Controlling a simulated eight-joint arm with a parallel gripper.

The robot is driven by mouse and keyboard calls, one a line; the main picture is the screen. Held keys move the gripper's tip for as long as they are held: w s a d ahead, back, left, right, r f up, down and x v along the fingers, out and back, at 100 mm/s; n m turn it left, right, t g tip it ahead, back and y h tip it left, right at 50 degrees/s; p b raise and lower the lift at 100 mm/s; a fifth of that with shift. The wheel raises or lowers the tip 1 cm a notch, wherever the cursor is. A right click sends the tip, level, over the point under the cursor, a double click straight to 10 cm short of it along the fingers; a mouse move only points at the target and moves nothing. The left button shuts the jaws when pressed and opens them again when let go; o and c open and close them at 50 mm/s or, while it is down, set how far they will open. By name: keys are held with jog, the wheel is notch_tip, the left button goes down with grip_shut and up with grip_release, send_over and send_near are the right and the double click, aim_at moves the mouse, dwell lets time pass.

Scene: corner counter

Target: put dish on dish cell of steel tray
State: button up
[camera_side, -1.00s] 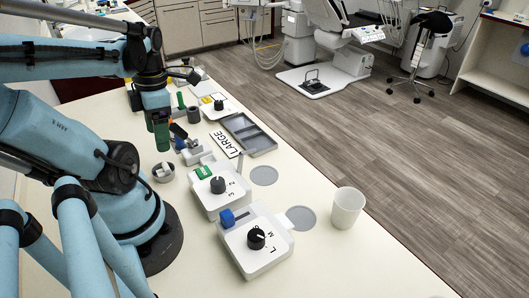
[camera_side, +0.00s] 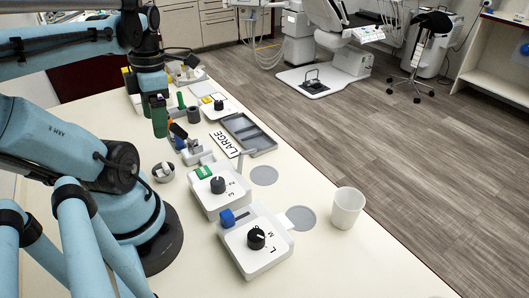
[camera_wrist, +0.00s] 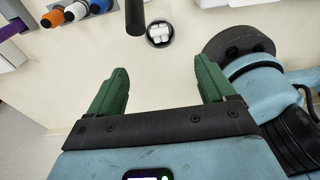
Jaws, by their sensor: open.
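A small round dish (camera_side: 163,172) with white pieces in it stands on the counter beside my arm's base. It also shows in the wrist view (camera_wrist: 150,41), near the top centre, with a dark rim. The steel tray (camera_side: 262,151) is a grey, divided rectangular tray lying on the counter to the right, behind the LARGE label; its cells look empty. My gripper (camera_side: 159,133) has green fingers and hangs above the counter, behind the dish in the side view. In the wrist view its fingers (camera_wrist: 162,74) are wide apart with nothing between them, and the dish lies beyond their tips.
The LARGE label (camera_side: 226,144) lies beside the tray. White boxes with black knobs (camera_side: 218,185) and a white cup (camera_side: 346,208) stand nearer the camera. Orange, white and blue capped items (camera_wrist: 76,12) are at upper left in the wrist view. The counter around the dish is mostly bare.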

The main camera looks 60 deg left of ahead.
notch_tip(320, 180, up, 4)
jog(key=m+t, duration=0.1)
jog(key=m, duration=2.1)
send_near(162, 165)
jog(key=shift+s+d+f, duration=0.1)
jog(key=shift+d+f, duration=0.25)
jog(key=shift+f, duration=1)
jog(key=shift+s+d+f, duration=0.1)
jog(key=shift+d+f, duration=0.3)
jog(key=shift+f, duration=0.9)
jog(key=shift+s+d+f, duration=0.1)
jog(key=shift+d+f, duration=0.25)
jog(key=shift+f, duration=1)
jog(key=shift+c, duration=0.2)
jog(key=c, duration=1.2)
jog(key=shift+o, duration=0.2)
